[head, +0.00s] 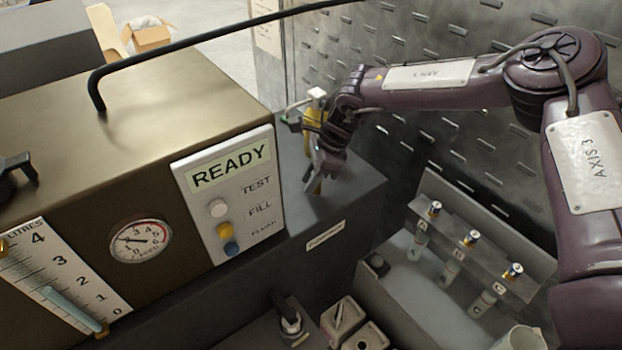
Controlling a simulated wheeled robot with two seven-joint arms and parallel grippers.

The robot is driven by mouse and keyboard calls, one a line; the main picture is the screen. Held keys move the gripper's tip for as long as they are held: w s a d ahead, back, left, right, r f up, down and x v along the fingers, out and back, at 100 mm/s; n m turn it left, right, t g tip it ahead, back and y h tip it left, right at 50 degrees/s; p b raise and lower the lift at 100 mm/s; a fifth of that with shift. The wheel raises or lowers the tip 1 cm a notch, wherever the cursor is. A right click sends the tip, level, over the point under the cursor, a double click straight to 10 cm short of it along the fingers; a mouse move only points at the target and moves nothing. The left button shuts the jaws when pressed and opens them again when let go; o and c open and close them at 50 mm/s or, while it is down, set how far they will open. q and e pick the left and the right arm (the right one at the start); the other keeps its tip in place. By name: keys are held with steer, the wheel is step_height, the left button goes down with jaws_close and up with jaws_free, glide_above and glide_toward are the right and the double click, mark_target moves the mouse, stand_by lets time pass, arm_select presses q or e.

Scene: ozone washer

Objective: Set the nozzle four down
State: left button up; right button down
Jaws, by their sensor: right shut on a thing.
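My right gripper (318,172), on the purple arm from the right, points down over the grey ledge beside the machine. It is shut on a small, slim yellowish piece (316,187), mostly hidden by the fingers, which looks like the nozzle; I cannot read a number on it. I cannot tell whether its lower end touches the ledge (350,195). A yellow fitting with a pale top (316,112) stands right behind the gripper, partly hidden by it. My left gripper is not in view.
The brass-coloured machine with a READY panel (230,177) and a gauge (141,241) fills the left. A rack (452,235) with vials A, B and C stands at the right. Square containers (343,316) and a black-topped fitting (289,317) sit at the front.

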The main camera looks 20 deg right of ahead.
steer(key=shift+f, duration=0.75)
steer(key=shift+f, duration=0.15)
steer(key=c, duration=1.2)
jaws_free()
steer(key=shift+c, duration=0.2)
